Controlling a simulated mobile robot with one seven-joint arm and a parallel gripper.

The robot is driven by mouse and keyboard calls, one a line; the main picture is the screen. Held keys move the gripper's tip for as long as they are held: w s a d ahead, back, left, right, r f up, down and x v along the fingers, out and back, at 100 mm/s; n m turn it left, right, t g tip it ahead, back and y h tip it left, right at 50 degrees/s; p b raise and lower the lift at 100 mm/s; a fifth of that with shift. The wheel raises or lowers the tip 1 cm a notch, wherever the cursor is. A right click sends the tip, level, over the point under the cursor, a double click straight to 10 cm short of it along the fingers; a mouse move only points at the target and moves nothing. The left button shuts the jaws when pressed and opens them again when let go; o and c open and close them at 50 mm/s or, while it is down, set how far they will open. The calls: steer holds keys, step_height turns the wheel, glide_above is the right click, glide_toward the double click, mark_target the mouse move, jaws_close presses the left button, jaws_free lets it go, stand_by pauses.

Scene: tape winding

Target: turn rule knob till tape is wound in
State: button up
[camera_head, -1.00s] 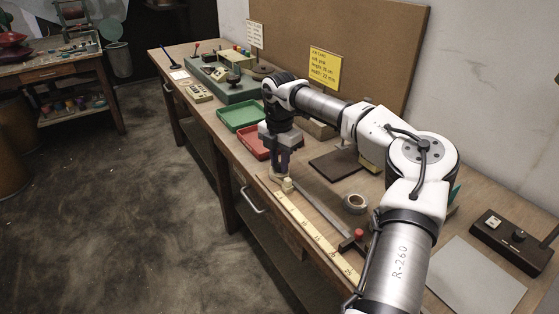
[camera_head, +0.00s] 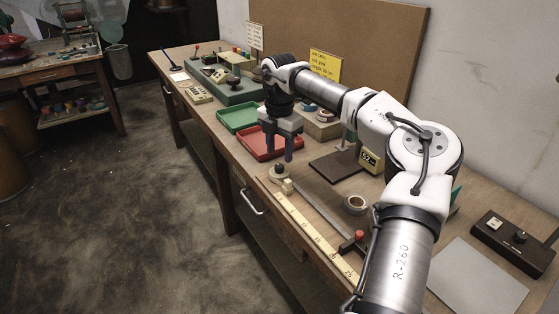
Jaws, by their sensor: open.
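The long cream rule tape (camera_head: 307,230) with printed numbers lies along the table's front edge. At its far end are a round knob-like piece (camera_head: 276,171) and a small cream block (camera_head: 287,187). My gripper (camera_head: 280,155) is open and empty, fingers pointing down, above and slightly beyond the round piece. It appears clear of that piece. A dark metal strip (camera_head: 325,208) runs beside the tape. A dark piece with a red knob (camera_head: 359,234) sits near the tape's near end. The very near end of the tape is partly hidden by my arm.
A red tray (camera_head: 256,146) and a green tray (camera_head: 238,117) lie beyond my gripper. A grey tape roll (camera_head: 355,204), a dark board (camera_head: 336,168) and a small display (camera_head: 371,161) are to the right. A dark control box (camera_head: 512,240) stands far right.

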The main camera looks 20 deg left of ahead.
mark_target(280, 166)
step_height(280, 166, up, 10)
steer(key=shift+f, duration=0.25)
stand_by(0.3)
